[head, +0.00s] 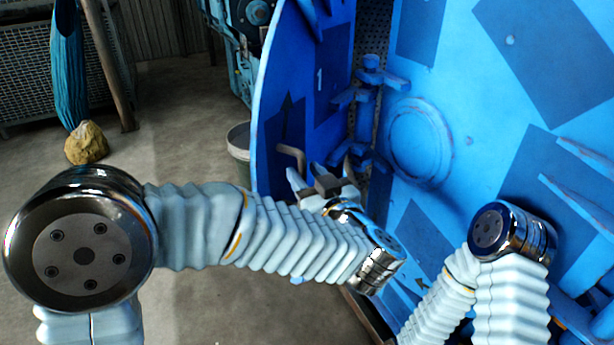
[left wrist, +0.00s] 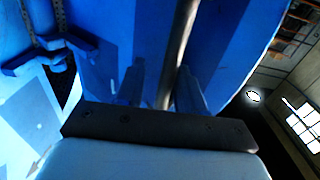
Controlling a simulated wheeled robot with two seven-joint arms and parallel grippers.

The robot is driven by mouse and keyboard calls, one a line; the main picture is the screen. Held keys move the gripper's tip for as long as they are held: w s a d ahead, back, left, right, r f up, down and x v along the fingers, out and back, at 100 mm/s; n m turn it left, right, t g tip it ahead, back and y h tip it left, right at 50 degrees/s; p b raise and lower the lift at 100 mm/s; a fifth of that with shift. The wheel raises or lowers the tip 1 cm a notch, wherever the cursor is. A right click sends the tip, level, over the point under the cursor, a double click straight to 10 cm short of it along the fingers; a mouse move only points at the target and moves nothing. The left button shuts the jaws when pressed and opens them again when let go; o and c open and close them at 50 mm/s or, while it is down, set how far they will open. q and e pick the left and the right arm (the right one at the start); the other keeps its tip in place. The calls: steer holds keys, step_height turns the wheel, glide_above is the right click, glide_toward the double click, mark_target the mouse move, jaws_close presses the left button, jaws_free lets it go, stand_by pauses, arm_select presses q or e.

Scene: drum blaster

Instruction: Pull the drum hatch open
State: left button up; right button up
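A bent metal handle (head: 290,151) is on the hatch's face. My left gripper (head: 322,174) is at the hatch's lower part, by the handle. In the left wrist view, the handle's bar (left wrist: 178,45) runs between the two spread fingers, nearer the right one. A gap shows beside the left finger, so the gripper looks open around the bar. My right arm shows at the lower right; its gripper is out of sight.
A bucket (head: 238,142) stands on the floor just left of the hatch. A yellowish rock (head: 86,143) and a hanging blue cloth (head: 67,70) are at the far left, by a mesh crate (head: 28,75). The floor left of the hatch is mostly clear.

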arm_select(q)
steer(key=b+v, duration=0.1)
steer(key=v, duration=1.3)
steer(key=shift+b, duration=0.35)
